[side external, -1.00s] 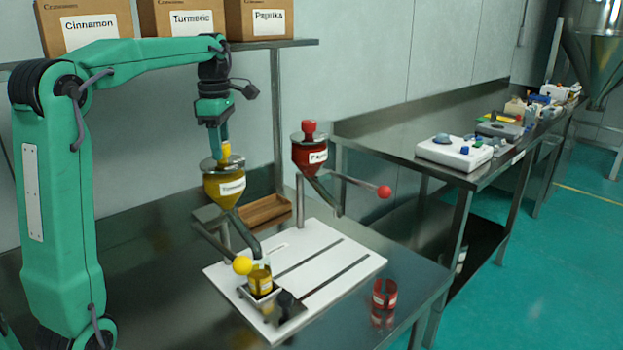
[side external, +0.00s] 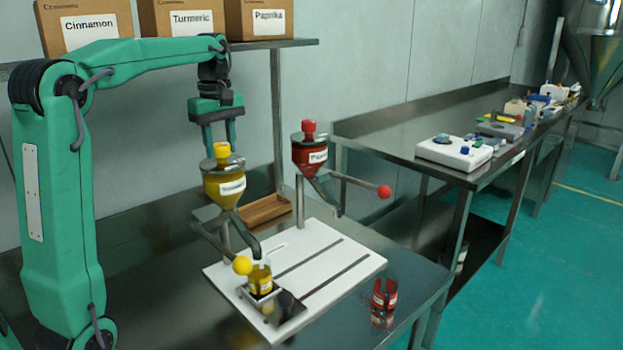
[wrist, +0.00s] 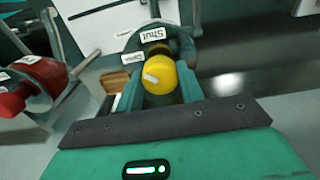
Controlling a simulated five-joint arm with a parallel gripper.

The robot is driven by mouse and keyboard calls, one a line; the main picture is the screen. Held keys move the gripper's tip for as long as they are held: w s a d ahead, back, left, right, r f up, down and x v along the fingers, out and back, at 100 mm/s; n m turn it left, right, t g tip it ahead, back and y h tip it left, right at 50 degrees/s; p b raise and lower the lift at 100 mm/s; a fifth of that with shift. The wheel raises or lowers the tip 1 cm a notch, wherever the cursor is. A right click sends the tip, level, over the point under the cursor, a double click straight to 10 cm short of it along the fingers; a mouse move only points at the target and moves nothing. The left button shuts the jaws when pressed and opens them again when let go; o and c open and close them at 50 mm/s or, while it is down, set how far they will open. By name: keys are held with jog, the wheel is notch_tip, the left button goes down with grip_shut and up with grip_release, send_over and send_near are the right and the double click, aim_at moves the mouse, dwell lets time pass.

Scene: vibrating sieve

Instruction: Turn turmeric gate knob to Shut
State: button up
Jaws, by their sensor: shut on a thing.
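The turmeric hopper (side external: 224,190) is a yellow funnel with a metal lid and a yellow gate knob (side external: 222,150) on top. My gripper (side external: 221,152) points down with a finger on each side of the knob, shut on it. In the wrist view the yellow knob (wrist: 172,82) sits between the fingers, with a white mark on the left of its face. A "Shut" label (wrist: 156,35) shows on the lid beyond the knob. A second label (wrist: 133,57) lies left of it, too small to read surely. I cannot tell which label the mark points at.
The red paprika hopper (side external: 309,157) stands close to the right.

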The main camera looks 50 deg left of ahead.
aim_at(220, 145)
jog(key=m, duration=0.4)
jog(key=shift+m, duration=2.6)
jog(key=o, duration=1)
jog(key=shift+r, duration=0.2)
jog(key=shift+r, duration=3.75)
jog(key=shift+d, duration=0.1)
